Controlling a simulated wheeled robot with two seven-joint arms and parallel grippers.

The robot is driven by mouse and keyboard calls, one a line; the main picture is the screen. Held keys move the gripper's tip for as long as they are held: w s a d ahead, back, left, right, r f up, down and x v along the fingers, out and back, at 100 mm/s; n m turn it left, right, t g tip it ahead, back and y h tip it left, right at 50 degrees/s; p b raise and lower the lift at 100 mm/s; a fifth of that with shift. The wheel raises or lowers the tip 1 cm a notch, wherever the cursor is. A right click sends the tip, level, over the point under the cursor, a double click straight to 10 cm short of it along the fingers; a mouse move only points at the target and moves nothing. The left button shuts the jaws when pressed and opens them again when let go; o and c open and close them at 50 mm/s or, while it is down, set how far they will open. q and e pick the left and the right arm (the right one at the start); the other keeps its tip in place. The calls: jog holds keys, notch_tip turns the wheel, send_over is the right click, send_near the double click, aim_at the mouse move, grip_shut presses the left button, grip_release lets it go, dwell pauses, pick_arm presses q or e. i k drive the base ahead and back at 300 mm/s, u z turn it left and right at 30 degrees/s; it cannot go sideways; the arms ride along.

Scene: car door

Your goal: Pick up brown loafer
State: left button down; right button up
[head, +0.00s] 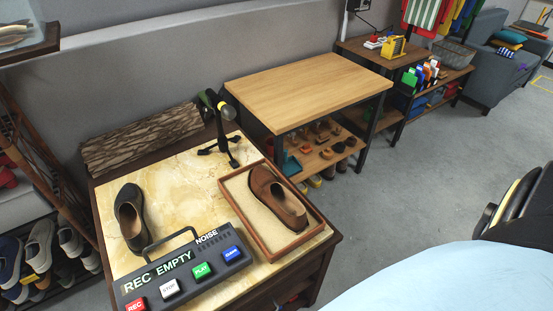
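The brown loafer (277,197) lies in a shallow wooden tray with a pale lining (239,190), on the right part of a marble-topped cabinet (180,180). A darker grey-brown shoe (129,217) stands on the left of the same top, outside the tray. Neither of my grippers shows in the head view.
A recorder box (185,268) with coloured buttons and a raised handle fills the cabinet's front edge, close to the tray. A microphone on a stand (222,125) is behind the tray. A log (142,138) lies at the back. A wooden table (305,90) stands behind right.

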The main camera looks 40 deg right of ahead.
aim_at(291, 213)
jog(key=u, duration=0.05)
jog(key=k, duration=0.4)
jog(key=z, duration=0.65)
jog(key=i, duration=0.25)
jog(key=z, duration=0.45)
